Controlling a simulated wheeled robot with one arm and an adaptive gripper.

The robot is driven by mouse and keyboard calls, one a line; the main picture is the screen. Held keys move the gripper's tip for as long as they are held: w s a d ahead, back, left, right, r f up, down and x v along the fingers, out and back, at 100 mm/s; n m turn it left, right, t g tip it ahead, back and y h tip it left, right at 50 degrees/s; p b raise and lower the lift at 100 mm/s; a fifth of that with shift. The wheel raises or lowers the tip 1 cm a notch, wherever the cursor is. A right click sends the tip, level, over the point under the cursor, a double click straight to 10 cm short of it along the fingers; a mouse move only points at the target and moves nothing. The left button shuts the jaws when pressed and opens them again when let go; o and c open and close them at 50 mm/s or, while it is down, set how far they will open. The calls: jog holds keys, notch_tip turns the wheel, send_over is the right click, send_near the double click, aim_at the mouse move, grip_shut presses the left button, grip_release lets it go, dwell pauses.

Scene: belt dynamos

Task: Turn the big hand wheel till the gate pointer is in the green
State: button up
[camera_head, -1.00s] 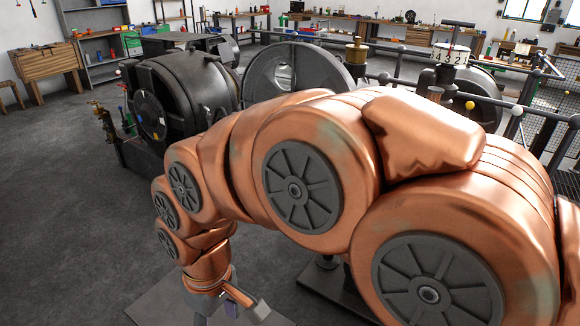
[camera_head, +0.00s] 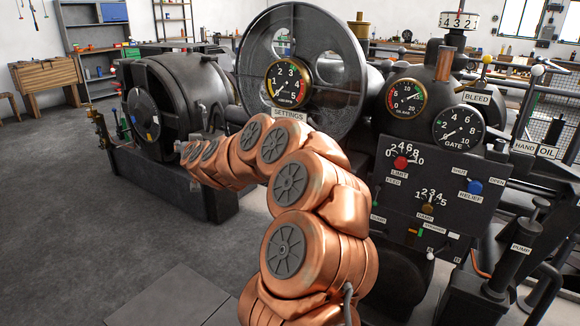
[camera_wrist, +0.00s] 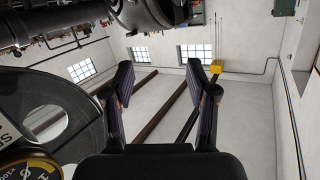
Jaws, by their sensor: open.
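The gate gauge (camera_head: 459,126), a black dial marked GATE, is at the right of the head view. Its thin pointer leans to the lower left, near the low numbers; I cannot make out a green band. A large grey wheel (camera_head: 345,75) with round openings stands behind the panel; I cannot tell whether it is the hand wheel. It also shows at the left of the wrist view (camera_wrist: 84,108). My gripper (camera_wrist: 160,85) is open and empty, its fingers spread against the wall behind. In the head view its fingers are not clear at the arm's far end.
A control panel (camera_head: 392,224) with knobs and dials stands right of my arm. A colour-banded gauge (camera_head: 289,83) sits before the wheel. A dark round machine (camera_head: 190,95) stands left, near my arm's end. A pump (camera_head: 513,250) is at right. Floor at lower left is clear.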

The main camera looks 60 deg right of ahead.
jog(key=s+d+f+m+g+h+b, duration=0.25)
jog(key=s+d+f, duration=0.2)
jog(key=d, duration=0.45)
jog(key=s+d+f+m+g+h+b, duration=0.2)
jog(key=s+d+f+m+g+h, duration=0.15)
jog(key=s+d, duration=0.4)
jog(key=s+d+f+m+g+h+b, duration=0.2)
jog(key=s+d+f+g+h, duration=0.2)
jog(key=d, duration=0.7)
jog(key=shift+w+b+x, duration=0.2)
jog(key=shift+b+x, duration=0.05)
jog(key=shift+x, duration=1.5)
jog(key=shift+w+b+x, duration=0.2)
jog(key=shift+b+x, duration=0.05)
jog(key=shift+x, duration=1.55)
jog(key=shift+a+r, duration=0.1)
grip_shut()
jog(key=shift+s, duration=0.1)
